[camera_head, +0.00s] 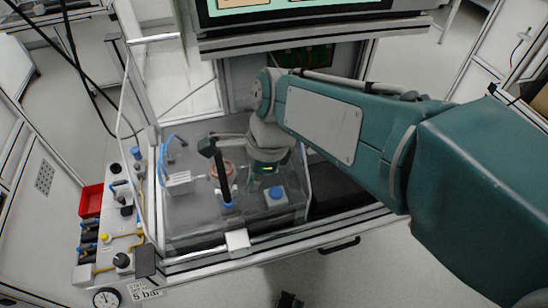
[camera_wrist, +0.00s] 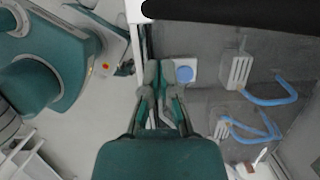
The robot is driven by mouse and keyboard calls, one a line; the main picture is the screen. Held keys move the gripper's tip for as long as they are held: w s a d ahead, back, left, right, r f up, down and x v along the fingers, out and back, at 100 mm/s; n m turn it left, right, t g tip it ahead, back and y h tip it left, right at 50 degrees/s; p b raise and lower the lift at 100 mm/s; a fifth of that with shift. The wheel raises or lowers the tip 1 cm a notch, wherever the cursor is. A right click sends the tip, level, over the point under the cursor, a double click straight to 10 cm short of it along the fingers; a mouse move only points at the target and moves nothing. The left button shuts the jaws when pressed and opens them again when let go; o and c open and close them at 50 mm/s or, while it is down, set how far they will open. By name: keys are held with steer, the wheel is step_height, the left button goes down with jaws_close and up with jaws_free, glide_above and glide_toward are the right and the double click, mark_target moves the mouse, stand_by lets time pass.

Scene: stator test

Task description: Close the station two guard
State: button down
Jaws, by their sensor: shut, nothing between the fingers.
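In the head view a clear, pale-edged panel (camera_head: 126,110), which looks like a guard, stands along the left side of the station. I cannot tell whether it is the station two guard, or how far open it is. The station bed (camera_head: 185,215) lies right of it, with a blue-topped block (camera_head: 277,194). My gripper (camera_wrist: 161,78) is shut and empty in the wrist view. Its fingertips appear close to the blue-topped block (camera_wrist: 184,73) and a pale rail (camera_wrist: 144,45); contact cannot be told. In the head view my wrist hides part of the bed.
A white block (camera_head: 179,182) with blue hoses and a black lever (camera_head: 209,146) stand on the bed. A red bin (camera_head: 91,200) and a gauge (camera_head: 106,298) sit at the left. A screen (camera_head: 290,12) hangs above. A dark handle (camera_head: 340,246) is on the front.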

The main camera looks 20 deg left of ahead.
steer(key=d+v, duration=0.1)
steer(key=v, duration=0.9)
steer(key=s+d+f+n+t, duration=0.1)
steer(key=d+f+n+t, duration=0.1)
steer(key=d, duration=0.7)
steer(key=s+d+f+n+t+h, duration=0.1)
steer(key=d+n, duration=0.4)
steer(key=d, duration=0.5)
steer(key=s+d+f+n+t+h, duration=0.1)
steer(key=d+f+n+t, duration=0.2)
steer(key=d, duration=0.6)
steer(key=shift+d+n+t, duration=0.4)
steer(key=shift+t, duration=0.3)
